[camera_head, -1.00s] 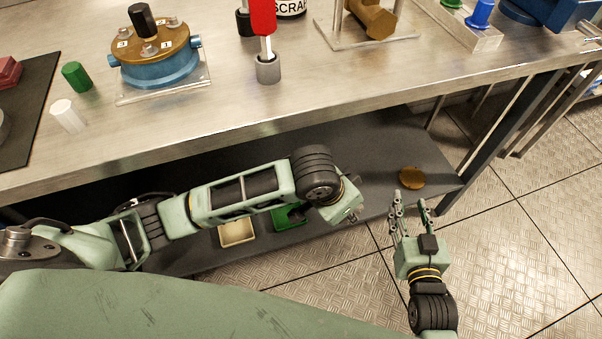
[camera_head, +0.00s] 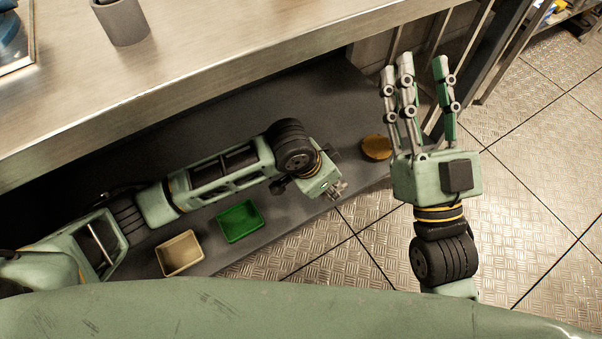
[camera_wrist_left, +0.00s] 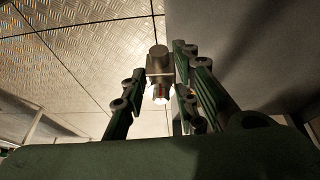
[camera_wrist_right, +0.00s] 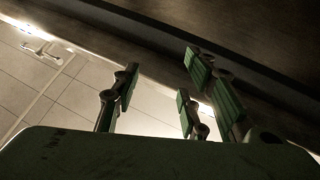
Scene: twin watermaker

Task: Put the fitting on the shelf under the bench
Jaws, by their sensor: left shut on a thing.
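The fitting (camera_wrist_left: 158,66) is a small silver metal piece with a round top and a bright lower end. In the left wrist view it sits between the fingers of my left gripper (camera_wrist_left: 160,85), which is shut on it. In the head view my left gripper (camera_head: 336,189) is at the front edge of the dark shelf (camera_head: 320,105) under the bench (camera_head: 235,65); the fitting is hard to make out there. My right gripper (camera_head: 424,85) is raised beside the bench's right end, its fingers apart and empty. The right wrist view also shows these fingers (camera_wrist_right: 155,100) with nothing between them.
A green tray (camera_head: 240,221) and a cream tray (camera_head: 180,253) lie on the shelf near its front edge, below my left arm. A round brown-yellow disc (camera_head: 376,147) lies at its right end. Bench legs stand at the right. The shelf between disc and trays looks bare.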

